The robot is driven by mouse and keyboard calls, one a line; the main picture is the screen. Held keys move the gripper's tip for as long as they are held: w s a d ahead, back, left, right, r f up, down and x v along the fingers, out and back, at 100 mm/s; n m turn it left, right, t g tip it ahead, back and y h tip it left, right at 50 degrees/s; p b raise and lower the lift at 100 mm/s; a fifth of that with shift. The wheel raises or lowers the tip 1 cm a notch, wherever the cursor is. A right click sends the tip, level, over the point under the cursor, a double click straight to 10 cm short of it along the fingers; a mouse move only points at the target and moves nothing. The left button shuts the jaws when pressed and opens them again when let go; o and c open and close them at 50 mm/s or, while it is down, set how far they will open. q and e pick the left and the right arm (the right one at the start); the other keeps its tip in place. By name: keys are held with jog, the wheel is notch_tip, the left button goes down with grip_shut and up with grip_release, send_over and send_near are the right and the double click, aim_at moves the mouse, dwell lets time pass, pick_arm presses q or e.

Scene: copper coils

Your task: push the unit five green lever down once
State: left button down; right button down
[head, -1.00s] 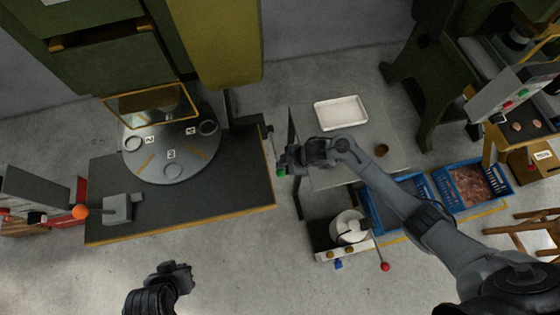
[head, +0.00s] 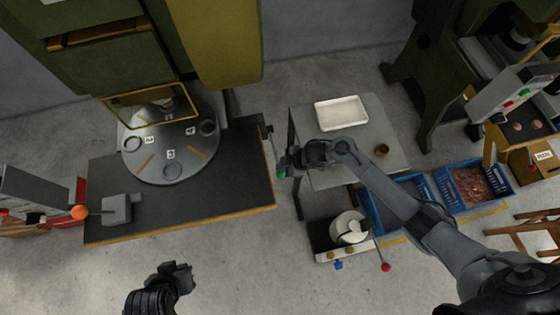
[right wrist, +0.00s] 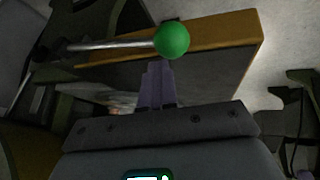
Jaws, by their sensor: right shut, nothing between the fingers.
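The green lever shows as a green ball (head: 281,173) at the right edge of the dark press table. In the right wrist view the green ball (right wrist: 172,40) sits on a thin metal rod that runs to the left. My right gripper (head: 291,163) is at the ball in the head view. In the right wrist view its fingers (right wrist: 158,70) are shut and empty, with their tips just below the ball in the picture. I cannot tell whether they touch it. My left gripper (head: 178,270) hangs at the bottom left, away from the lever; its jaws are unclear.
The dark press table (head: 235,195) carries a round numbered dial (head: 170,170) and a grey box with an orange knob (head: 79,212). A grey side table (head: 375,150) holds a white tray (head: 341,113). Blue crates and a red-knobbed lever (head: 385,267) lie under my right arm.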

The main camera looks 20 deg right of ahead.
jog(key=shift+s, duration=0.1)
dwell(0.3)
jog(key=shift+r, duration=0.2)
jog(key=shift+w+d+r+p, duration=0.1)
jog(key=shift+w+r+p, duration=0.15)
jog(key=shift+r+p, duration=0.45)
jog(key=shift+w+r+p, duration=0.3)
jog(key=shift+r+p, duration=0.4)
jog(key=shift+p, duration=0.05)
jog(key=shift+w+d+r+p, duration=0.1)
jog(key=shift+w+r+p, duration=0.15)
jog(key=shift+r+p, duration=0.45)
jog(key=shift+w+r, duration=0.2)
jog(key=shift+r, duration=0.15)
jog(key=shift+p, duration=0.3)
